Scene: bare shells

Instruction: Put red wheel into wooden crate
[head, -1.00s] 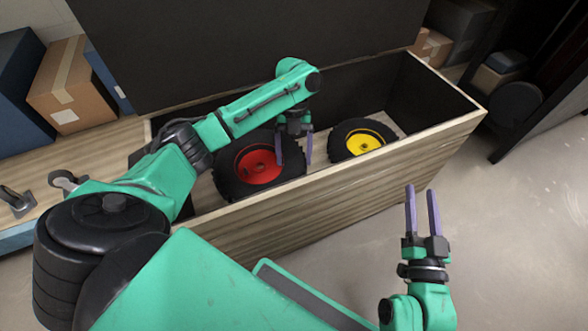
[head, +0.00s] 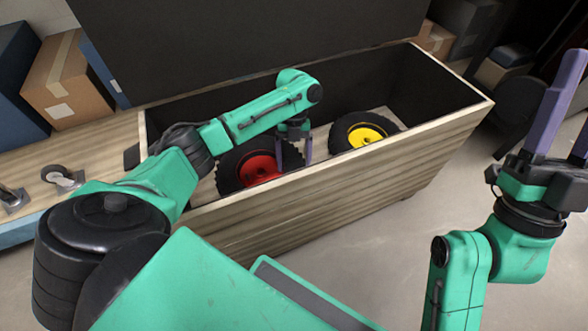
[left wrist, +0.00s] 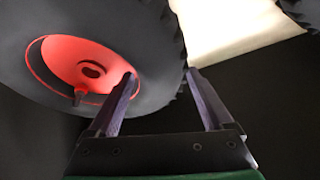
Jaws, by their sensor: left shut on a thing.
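The red wheel (head: 258,168), a black tyre with a red hub, is inside a long wooden box (head: 330,185), the only wooden crate-like container in view. The box's front wall hides the tyre's lower edge. My left gripper (head: 293,158) reaches into the box at the wheel's right side. In the left wrist view, its fingers (left wrist: 160,85) straddle the tyre wall, one at the red hub (left wrist: 85,68) and one outside the tread. It is shut on the wheel. My right gripper (head: 572,110) is empty outside the box, its purple fingers apart, partly cut off by the picture edge.
A yellow-hubbed wheel (head: 364,134) lies in the box to the right of the red one. A black raised lid (head: 250,45) stands behind. Cardboard boxes (head: 65,85) and casters (head: 62,177) are at left. The grey floor (head: 385,255) in front is clear.

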